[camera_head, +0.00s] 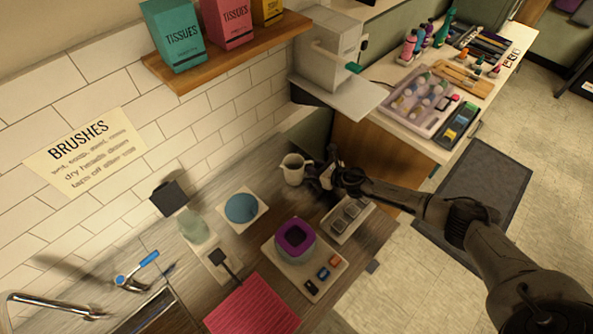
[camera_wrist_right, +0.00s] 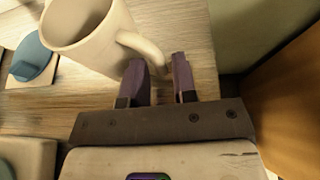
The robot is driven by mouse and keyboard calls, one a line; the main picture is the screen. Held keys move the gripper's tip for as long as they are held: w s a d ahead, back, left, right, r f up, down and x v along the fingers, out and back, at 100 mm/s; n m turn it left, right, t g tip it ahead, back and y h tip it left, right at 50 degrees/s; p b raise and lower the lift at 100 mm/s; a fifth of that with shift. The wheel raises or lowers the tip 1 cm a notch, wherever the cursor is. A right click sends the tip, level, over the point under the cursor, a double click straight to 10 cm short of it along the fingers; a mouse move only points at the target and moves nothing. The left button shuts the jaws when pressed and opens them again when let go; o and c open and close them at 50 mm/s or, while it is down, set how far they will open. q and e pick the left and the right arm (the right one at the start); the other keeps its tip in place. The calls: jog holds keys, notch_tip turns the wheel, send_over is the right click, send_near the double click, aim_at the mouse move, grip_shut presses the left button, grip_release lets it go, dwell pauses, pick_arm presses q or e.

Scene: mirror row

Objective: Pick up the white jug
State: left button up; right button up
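The white jug (camera_head: 293,168) stands upright on the wooden counter near the wall in the head view. It fills the upper left of the right wrist view (camera_wrist_right: 92,38), with its handle toward my gripper. My right gripper (camera_head: 322,176) is just right of the jug. In the right wrist view its two purple fingers (camera_wrist_right: 158,72) are apart, and the end of the handle shows between the fingertips. I cannot tell how deep the handle sits between them; neither finger is clearly pressed on it. My left gripper is not in view.
A blue disc on a white tile (camera_head: 241,208) lies left of the jug. Bare counter surrounds the jug.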

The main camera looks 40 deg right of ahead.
grip_shut()
jog(key=shift+r, duration=0.15)
dwell(0.4)
jog(key=shift+r+p, duration=0.55)
jog(key=shift+r, duration=1)
jog(key=s+d+r, duration=0.1)
jog(key=s+r, duration=0.6)
jog(key=s, duration=0.4)
jog(key=shift+s+r+b, duration=0.25)
jog(key=shift+r+b, duration=0.05)
jog(key=shift+b, duration=0.05)
